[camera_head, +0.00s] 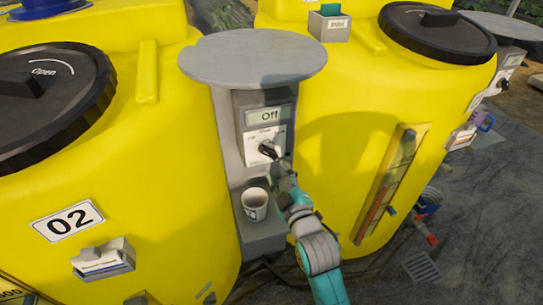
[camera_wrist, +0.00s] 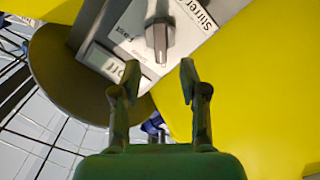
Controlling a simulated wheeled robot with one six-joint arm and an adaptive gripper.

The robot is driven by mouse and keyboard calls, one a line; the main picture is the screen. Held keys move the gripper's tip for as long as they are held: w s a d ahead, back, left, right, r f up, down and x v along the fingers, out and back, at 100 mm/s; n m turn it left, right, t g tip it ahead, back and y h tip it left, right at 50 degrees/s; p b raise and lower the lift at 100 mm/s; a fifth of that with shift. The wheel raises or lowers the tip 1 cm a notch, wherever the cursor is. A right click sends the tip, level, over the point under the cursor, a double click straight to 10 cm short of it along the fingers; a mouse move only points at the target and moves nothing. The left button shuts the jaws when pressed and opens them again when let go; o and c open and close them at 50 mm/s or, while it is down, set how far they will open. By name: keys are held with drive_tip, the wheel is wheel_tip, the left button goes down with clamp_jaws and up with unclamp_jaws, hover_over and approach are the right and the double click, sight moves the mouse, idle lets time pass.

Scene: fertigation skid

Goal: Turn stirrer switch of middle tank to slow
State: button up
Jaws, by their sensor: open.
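The stirrer switch box (camera_head: 266,125) is grey, under a round grey canopy between the tank labelled 02 (camera_head: 130,170) and the yellow tank on the right (camera_head: 345,130). Its small display (camera_head: 269,114) reads "Off". The dark switch knob (camera_head: 267,149) sits on a white label plate below the display. In the wrist view the knob (camera_wrist: 160,40) lies just beyond the gap between my fingertips, above a label with "Stirrer" and "Fast". My gripper (camera_wrist: 159,74) is open and empty, close in front of the knob; contact does not show. In the head view my gripper (camera_head: 275,167) partly covers the plate's lower area.
The round grey canopy (camera_head: 253,57) juts out above the box. A white cup (camera_head: 255,204) stands on a grey shelf just below, left of my arm. A gauge panel (camera_head: 388,185) is on the right tank. Another switch box (camera_head: 509,65) is at the far right.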

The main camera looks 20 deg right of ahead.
sight(270, 155)
drive_tip(key=w, duration=0.7)
drive_tip(key=shift+w, duration=0.25)
clamp_jaws()
